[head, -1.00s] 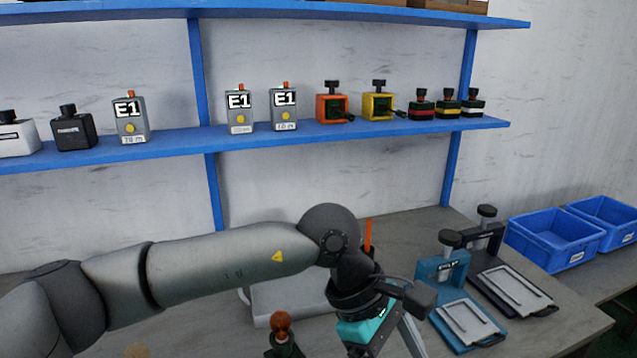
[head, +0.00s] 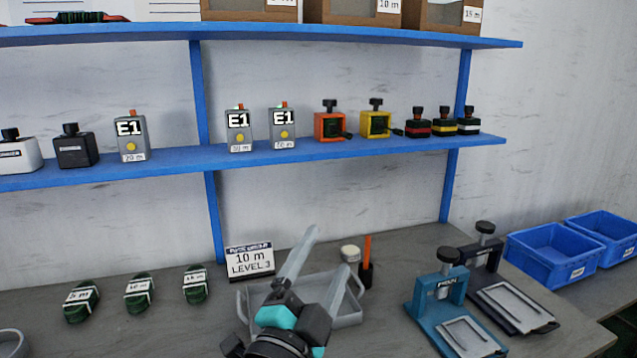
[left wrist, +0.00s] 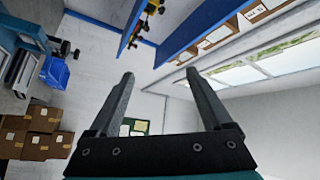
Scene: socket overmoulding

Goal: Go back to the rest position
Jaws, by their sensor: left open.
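My left gripper (head: 322,264) is at the bottom middle of the head view, in front of a grey tray (head: 350,318) on the workbench. Its two grey fingers point up and stand apart. In the left wrist view the gripper (left wrist: 162,82) is open, with nothing between its fingers. That view looks out toward the wall and windows. My right gripper is not in either view.
A blue press (head: 425,297) and a dark press (head: 483,262) stand on the bench at right, with blue bins (head: 560,255) beyond. A "10 m LEVEL 3" sign (head: 250,261) and green coils (head: 138,292) are at left. A blue shelf (head: 280,157) with devices runs above.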

